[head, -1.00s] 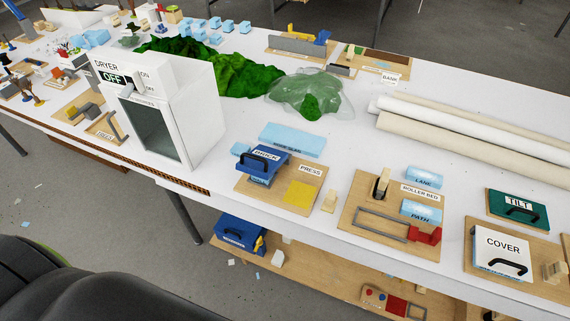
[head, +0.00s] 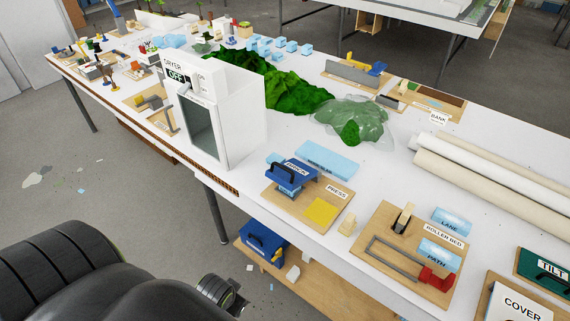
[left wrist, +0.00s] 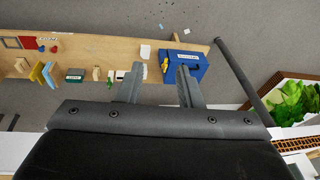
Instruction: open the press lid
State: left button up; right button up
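The press (head: 292,178) is a small blue block with a dark handle on its lid and a white label. It stands on a wooden board marked PRESS, near the front edge of the table in the head view. Its lid appears to be down. My left gripper (left wrist: 158,75) shows in the left wrist view with its two grey fingers apart and nothing between them. It points towards the lower shelf and is away from the press, which I cannot make out in that view. My right gripper is not in view.
A white dryer (head: 215,110) stands left of the press. A yellow square (head: 321,211) shares its board, and a light blue slab (head: 326,160) lies behind. The roller bed board (head: 385,250) is to the right. A blue box (head: 263,242) sits on the shelf below.

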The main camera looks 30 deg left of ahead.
pick_arm(q)
jog(key=w+a+r+m+h, duration=0.1)
jog(key=w+a+r+m, duration=0.2)
jog(key=w+r+m, duration=1)
jog(key=w+a+r+m+h, duration=0.1)
jog(key=w+a+r+m, duration=0.4)
jog(key=w+r, duration=1.6)
jog(key=m+b, duration=0.1)
jog(key=b, duration=0.6)
send_near(284, 167)
jog(key=p+x, duration=0.1)
jog(key=x, duration=0.6)
jog(key=shift+w+f+p, duration=0.1)
jog(key=shift+f+p, duration=0.3)
jog(key=shift+c, duration=0.2)
grip_shut()
